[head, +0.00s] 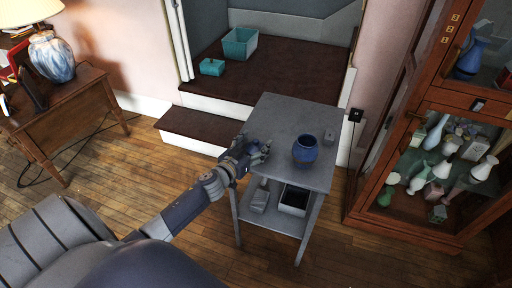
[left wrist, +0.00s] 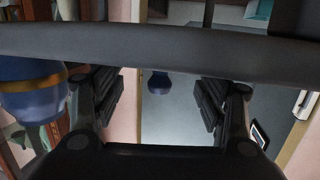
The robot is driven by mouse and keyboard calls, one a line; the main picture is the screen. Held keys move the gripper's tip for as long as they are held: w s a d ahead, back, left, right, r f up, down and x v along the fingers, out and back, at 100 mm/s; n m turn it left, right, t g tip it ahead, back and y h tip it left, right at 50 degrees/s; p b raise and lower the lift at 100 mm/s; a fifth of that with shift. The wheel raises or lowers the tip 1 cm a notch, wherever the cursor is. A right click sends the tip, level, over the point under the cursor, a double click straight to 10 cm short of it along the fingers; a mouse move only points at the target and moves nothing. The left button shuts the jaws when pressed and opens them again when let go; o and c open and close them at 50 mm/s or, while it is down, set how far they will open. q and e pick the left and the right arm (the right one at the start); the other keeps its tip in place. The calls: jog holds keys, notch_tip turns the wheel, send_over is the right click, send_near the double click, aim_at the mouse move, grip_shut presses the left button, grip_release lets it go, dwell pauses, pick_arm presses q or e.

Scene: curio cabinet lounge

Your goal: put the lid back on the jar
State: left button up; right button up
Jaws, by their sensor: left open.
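The blue jar (head: 305,151) stands upright on the grey side table, right of my left gripper. Its blue side with a tan band also shows large at the left of the left wrist view (left wrist: 32,98). My left gripper (head: 262,149) is open over the table's left part, apart from the jar. In the left wrist view its two fingers (left wrist: 163,100) are spread. A small dark blue piece, which looks like the lid (left wrist: 158,83), shows between them, partly cut off by a dark bar. I cannot make out the lid in the head view. My right gripper is not in view.
A glass cabinet (head: 396,150) stands close at right. Teal boxes (head: 240,43) sit on the step behind.

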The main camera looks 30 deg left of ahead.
pick_arm(q)
jog(key=shift+w, duration=0.35)
